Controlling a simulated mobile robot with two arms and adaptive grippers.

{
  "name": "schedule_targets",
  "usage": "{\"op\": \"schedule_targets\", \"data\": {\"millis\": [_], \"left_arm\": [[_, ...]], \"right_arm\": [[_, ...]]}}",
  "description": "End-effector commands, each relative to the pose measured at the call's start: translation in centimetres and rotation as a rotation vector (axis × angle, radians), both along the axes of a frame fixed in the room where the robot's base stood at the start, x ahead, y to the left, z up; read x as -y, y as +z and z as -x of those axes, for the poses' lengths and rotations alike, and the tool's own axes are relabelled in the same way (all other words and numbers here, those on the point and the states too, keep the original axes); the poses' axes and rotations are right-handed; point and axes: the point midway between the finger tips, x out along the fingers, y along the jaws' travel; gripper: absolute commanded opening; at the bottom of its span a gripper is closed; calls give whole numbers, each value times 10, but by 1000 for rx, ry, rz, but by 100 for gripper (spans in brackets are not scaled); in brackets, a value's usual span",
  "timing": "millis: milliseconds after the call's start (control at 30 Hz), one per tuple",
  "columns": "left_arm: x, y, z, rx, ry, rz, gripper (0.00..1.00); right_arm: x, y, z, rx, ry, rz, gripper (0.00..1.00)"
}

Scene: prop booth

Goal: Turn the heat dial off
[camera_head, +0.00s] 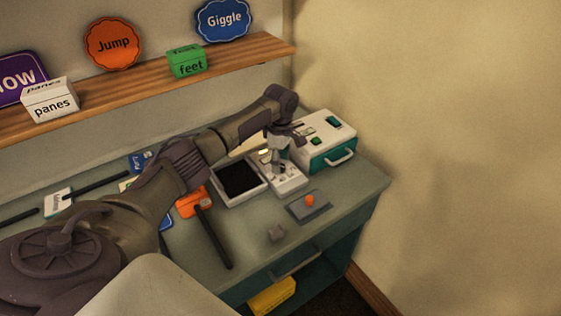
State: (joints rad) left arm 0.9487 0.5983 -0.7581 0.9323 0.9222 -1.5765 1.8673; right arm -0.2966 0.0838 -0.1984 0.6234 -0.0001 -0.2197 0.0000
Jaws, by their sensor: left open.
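My left arm reaches in from the left across the counter. Its gripper (279,165) points down, open, over the white right-hand part of a flat device (288,185) with a black pad (239,178). Small details on that white part lie under and beside the fingers. I cannot make out a heat dial for certain; the gripper may hide it. Whether the fingers touch anything there is unclear. A white and teal box-shaped machine (338,158) with green buttons and a front handle stands just right of the gripper. My right gripper is not in view.
An orange-headed paddle (195,202) with a black handle lies left. A wooden shelf (150,86) holds signs and boxes above. The counter's front right (340,210) is clear.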

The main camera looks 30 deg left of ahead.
Motion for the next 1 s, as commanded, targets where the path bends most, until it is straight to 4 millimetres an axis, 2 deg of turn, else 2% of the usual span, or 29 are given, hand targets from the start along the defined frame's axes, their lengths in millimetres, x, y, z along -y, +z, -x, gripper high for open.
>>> {"op": "schedule_targets", "data": {"millis": [67, 167, 467, 800, 1000], "left_arm": [[1, -8, 0, -2, 0, 0, 56], [1, -14, 0, -2, -1, 0, 56], [0, -17, 0, 0, -1, 0, 56], [0, -16, 0, -1, -1, 0, 1], [0, -16, 0, -1, -10, 0, 0]], "right_arm": [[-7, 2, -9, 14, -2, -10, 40], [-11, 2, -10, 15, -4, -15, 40], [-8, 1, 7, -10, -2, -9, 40], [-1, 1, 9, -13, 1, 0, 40], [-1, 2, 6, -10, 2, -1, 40]]}}
